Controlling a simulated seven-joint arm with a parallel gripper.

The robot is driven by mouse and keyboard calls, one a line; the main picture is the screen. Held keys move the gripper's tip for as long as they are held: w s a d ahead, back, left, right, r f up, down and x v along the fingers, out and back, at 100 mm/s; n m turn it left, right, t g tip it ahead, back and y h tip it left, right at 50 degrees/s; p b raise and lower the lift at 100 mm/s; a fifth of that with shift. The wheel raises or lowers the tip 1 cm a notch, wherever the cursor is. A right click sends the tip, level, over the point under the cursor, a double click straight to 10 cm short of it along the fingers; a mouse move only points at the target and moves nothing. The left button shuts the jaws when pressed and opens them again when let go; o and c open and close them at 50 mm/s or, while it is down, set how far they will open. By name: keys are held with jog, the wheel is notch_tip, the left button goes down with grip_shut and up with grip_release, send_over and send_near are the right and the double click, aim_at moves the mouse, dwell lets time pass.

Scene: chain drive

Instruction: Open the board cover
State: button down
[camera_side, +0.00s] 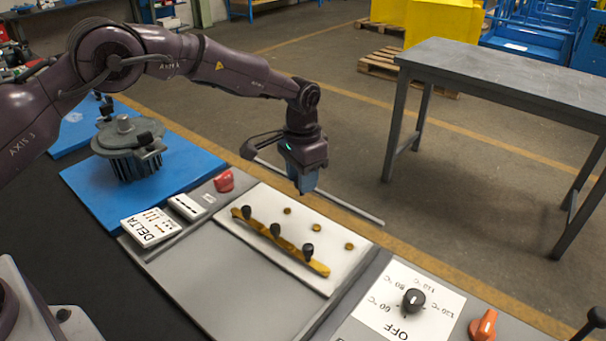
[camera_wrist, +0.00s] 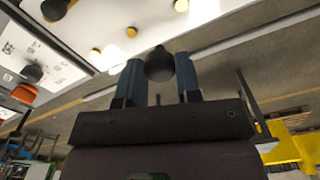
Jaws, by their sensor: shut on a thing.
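My gripper (camera_side: 303,190) points down above the far edge of a white board (camera_side: 262,195). In the wrist view its two blue fingers (camera_wrist: 159,75) are shut on a dark round knob (camera_wrist: 159,64). The side view hides this knob. What the knob is fixed to is hard to see, and I cannot make out a separate cover panel. A long grey bar (camera_side: 345,205) runs behind the gripper along the board's far side; I cannot tell if it belongs to the cover. The board carries a yellow strip (camera_side: 290,248) with black knobs, and brass-coloured studs (camera_side: 316,227).
A red knob (camera_side: 223,181) is left of the board. A black dial (camera_side: 413,299) and an orange switch (camera_side: 484,324) are at the right. A motor (camera_side: 128,150) stands on a blue mat (camera_side: 185,165). A grey table (camera_side: 500,75) is behind, with open floor between.

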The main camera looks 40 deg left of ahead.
jog(key=s, duration=1.5)
jog(key=shift+s, duration=0.35)
jog(key=c, duration=0.8)
grip_release()
notch_tip(320, 180, up, 13)
jog(key=s+a+r+n+t, duration=0.1)
jog(key=s+a+r+t, duration=0.1)
jog(key=s, duration=0.4)
jog(key=s+a+r+n+t, duration=0.1)
jog(key=s+a+r, duration=0.3)
jog(key=s+r, duration=0.1)
jog(key=s+a+r+n+t, duration=0.1)
jog(key=s+a+r+t, duration=0.1)
jog(key=s, duration=0.5)
jog(key=shift+s+a+r+n+t, duration=0.1)
jog(key=shift+a+r+n+t, duration=0.05)
jog(key=shift+a+r, duration=0.3)
jog(key=shift+s+a+r+n+t, duration=0.1)
jog(key=shift+a+r+n+t, duration=0.1)
jog(key=shift+a, duration=0.35)
